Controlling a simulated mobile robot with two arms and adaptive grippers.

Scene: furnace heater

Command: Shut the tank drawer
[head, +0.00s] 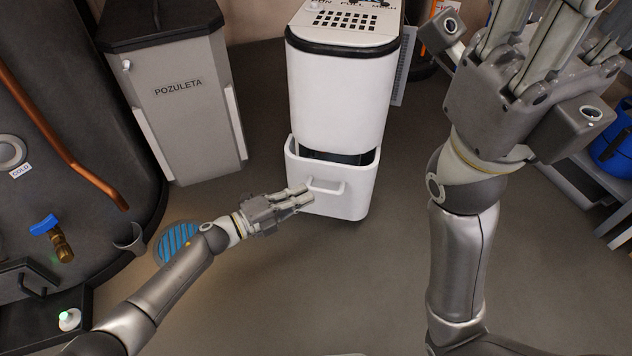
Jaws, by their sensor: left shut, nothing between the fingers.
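The tank drawer (350,198) is the white lower part of a white upright unit (336,95) at the centre. It stands out a little from the body, and a dark gap shows behind its top rim. Its front has a white bar handle (326,188). My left gripper (306,197) is shut and empty, its fingertips at the left end of the handle. I cannot tell whether they touch the drawer. My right gripper (545,45) is raised at the upper right, close to the camera. Its fingertips are cut off by the top edge.
A grey cabinet (182,105) marked POZULETA stands left of the unit. A dark tank with a copper pipe (62,140) is at the far left. A blue bucket (612,148) and a shelf are at the right edge. The floor before the drawer is clear.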

